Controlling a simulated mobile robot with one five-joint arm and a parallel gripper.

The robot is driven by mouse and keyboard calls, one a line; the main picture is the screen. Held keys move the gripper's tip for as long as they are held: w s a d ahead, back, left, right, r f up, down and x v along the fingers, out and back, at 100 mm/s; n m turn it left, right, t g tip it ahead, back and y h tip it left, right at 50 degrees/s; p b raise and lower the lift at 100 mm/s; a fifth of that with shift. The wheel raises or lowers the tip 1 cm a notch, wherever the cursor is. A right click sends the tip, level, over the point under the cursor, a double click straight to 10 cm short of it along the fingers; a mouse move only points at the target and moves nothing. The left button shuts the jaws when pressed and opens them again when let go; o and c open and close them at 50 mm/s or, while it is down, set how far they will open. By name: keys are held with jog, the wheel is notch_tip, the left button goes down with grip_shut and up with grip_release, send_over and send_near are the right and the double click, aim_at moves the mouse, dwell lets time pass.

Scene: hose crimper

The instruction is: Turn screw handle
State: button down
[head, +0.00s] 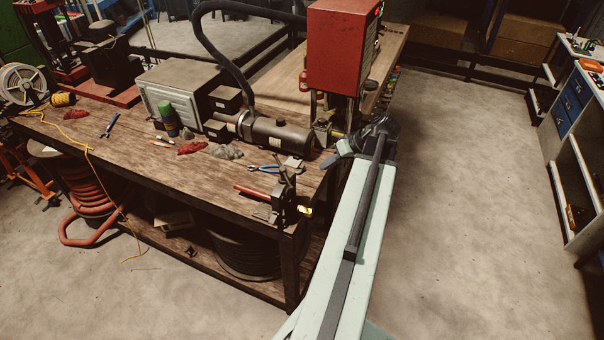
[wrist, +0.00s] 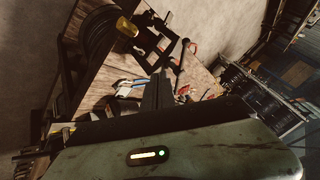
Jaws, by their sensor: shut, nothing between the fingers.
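A dark bench-mounted crimper (head: 284,192) stands at the near right corner of the wooden bench, with a red-ended bar handle (head: 250,190) reaching left and a brass-yellow piece (head: 305,210) at its right. In the wrist view the crimper (wrist: 158,45) is beyond my fingers, with the yellow piece (wrist: 127,27) to its upper left and a dark bar (wrist: 181,56) to its right. My gripper (head: 330,160) is above the bench's right edge, behind the crimper and apart from it. Its fingers (wrist: 158,76) are shut and empty. Which part is the screw handle is hard to tell.
Blue-handled pliers (head: 268,169), a red rag (head: 191,148) and a dark cylindrical motor (head: 280,136) lie on the bench (head: 120,145). The floor to the right is clear.

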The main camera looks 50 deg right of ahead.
aim_at(283, 176)
jog(key=w+a+f+b, duration=0.5)
jog(key=w+f+b, duration=0.1)
jog(key=w, duration=0.2)
jog(key=shift+a+f, duration=0.3)
jog(key=shift+f, duration=0.1)
